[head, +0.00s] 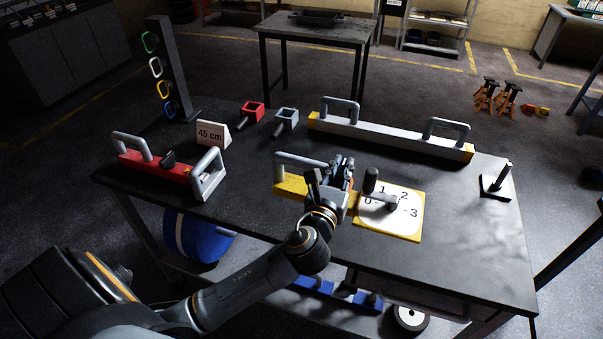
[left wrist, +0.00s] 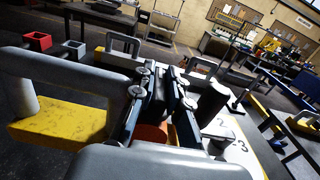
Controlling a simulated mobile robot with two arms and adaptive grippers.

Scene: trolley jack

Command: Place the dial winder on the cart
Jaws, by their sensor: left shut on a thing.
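The dial winder (head: 414,229) looks like a yellow-edged white plate marked 0 to 3, with a dark and grey crank and a yellow bar with grey handles. It is over the right middle of the black worktop (head: 300,225). My left gripper (head: 335,178) is shut on it, near the middle between bar and dial. In the left wrist view, the fingers (left wrist: 160,105) close around a partly hidden orange part, with the dial to the right. I cannot tell whether the winder is lifted. Which thing is the cart is unclear. My right gripper is not in view.
A red-and-grey handled bar (head: 160,168) and a "45 cm" sign (head: 212,133) are left. Red (head: 252,111) and grey (head: 286,120) sockets and a long white handled beam (head: 390,136) lie behind. A peg stand (head: 497,184) is right. The front left worktop is clear.

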